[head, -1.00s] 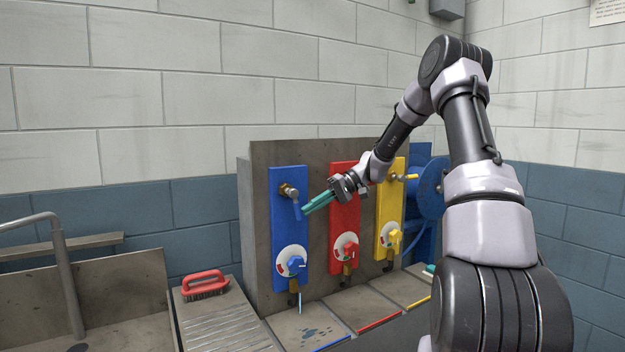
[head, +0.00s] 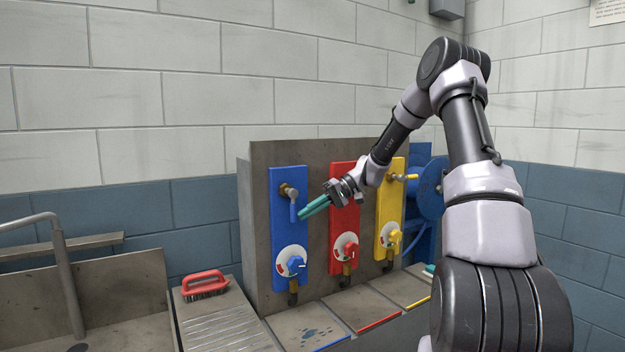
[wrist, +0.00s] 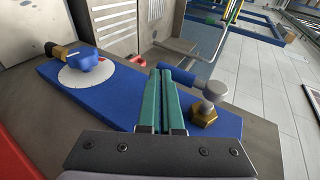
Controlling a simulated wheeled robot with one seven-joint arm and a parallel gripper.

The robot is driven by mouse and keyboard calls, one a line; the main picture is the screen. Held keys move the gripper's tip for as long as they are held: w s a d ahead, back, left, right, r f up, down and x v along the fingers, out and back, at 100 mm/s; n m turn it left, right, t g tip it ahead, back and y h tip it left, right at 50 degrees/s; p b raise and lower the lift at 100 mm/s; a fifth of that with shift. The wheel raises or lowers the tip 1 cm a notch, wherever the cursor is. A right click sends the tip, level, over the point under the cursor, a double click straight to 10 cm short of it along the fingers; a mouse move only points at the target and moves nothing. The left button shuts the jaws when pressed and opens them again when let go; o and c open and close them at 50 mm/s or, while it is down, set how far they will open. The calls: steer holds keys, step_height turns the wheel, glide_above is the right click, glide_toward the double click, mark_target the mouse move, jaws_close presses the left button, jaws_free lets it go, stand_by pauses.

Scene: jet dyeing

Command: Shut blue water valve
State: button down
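The blue panel (head: 288,228) carries the blue water valve at its top, a brass fitting with a blue lever (head: 293,210) that hangs almost straight down. My gripper (head: 303,214) comes from the right, its teal fingertips close beside the lever's lower end. In the wrist view the teal fingers (wrist: 170,75) lie together with nothing between them. The blue lever (wrist: 196,83) runs from its grey hub to behind the fingertips; I cannot tell whether they touch. A blue knob (head: 296,264) on a white dial sits lower on the panel, above a spout with no visible stream.
A red panel (head: 342,225) and a yellow panel (head: 391,210) with similar fittings stand to the right, behind my arm. A red brush (head: 205,283) lies on the ledge at left. A metal rail (head: 62,262) stands farther left.

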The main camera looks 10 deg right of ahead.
steer(key=shift+a, duration=0.1)
steer(key=s+v, duration=0.1)
steer(key=v, duration=0.9)
steer(key=s+a+r+m+t+h, duration=0.1)
steer(key=s+a+r+h, duration=0.1)
steer(key=s+r+h, duration=0.35)
steer(key=s+a+r+m+t+h, duration=0.1)
steer(key=s+a+r+h, duration=0.15)
steer(key=s, duration=0.55)
steer(key=s+d+r+m+t+h, duration=0.1)
steer(key=s+r+m+t, duration=0.1)
steer(key=s, duration=0.6)
steer(key=s+d+r+m+t+h, duration=0.1)
steer(key=s+t, duration=0.3)
steer(key=s, duration=0.4)
steer(key=shift+d+r+m, duration=0.55)
steer(key=shift+r+m, duration=0.05)
steer(key=shift+m, duration=0.1)
